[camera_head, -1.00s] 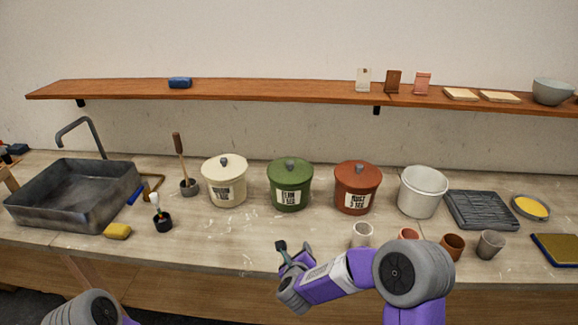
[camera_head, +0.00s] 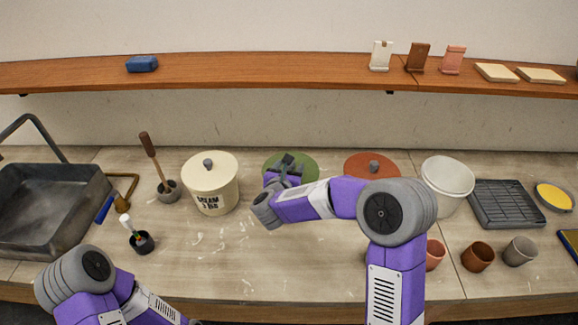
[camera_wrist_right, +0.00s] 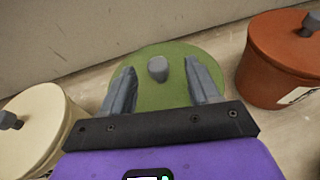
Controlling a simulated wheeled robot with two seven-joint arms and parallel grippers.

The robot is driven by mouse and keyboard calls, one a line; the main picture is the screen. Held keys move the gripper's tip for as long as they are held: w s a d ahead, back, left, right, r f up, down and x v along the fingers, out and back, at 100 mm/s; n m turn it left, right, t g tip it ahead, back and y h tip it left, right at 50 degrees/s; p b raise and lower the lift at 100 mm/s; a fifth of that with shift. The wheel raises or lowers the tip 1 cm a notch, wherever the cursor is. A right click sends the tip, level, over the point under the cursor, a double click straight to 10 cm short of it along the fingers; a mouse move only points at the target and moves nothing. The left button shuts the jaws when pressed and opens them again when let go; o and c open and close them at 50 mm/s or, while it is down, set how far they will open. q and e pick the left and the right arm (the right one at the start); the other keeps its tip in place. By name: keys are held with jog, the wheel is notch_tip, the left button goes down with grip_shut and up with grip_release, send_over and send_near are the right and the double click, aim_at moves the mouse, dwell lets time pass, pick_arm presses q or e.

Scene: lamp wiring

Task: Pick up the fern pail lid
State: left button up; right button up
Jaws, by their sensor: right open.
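The fern pail lid (camera_wrist_right: 164,94) is a green disc with a grey knob (camera_wrist_right: 158,68). In the head view the lid (camera_head: 303,166) is partly covered by my right gripper (camera_head: 288,165). The green pail under it is mostly hidden behind my right arm. In the right wrist view my right gripper (camera_wrist_right: 160,85) is open and empty, its two fingers over the lid on either side of the knob. I cannot tell whether the fingers touch the lid. My left arm shows at the lower left of the head view, but its gripper is not visible.
A cream pail (camera_head: 212,190) stands left of the green one and a rust-red pail (camera_head: 373,162) right of it. A white bucket (camera_head: 447,178) is further right. Small cups (camera_head: 478,257) stand near the front edge. A shelf (camera_head: 300,72) runs along the wall above.

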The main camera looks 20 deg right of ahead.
aim_at(291, 168)
jog(key=x, duration=0.5)
jog(key=shift+w+a+f+p, duration=0.1)
jog(key=shift+a+f+p, duration=0.1)
jog(key=shift+f+p, duration=0.1)
jog(key=shift+c, duration=0.2)
jog(key=c, duration=1)
jog(key=shift+r, duration=0.1)
jog(key=shift+c, duration=0.2)
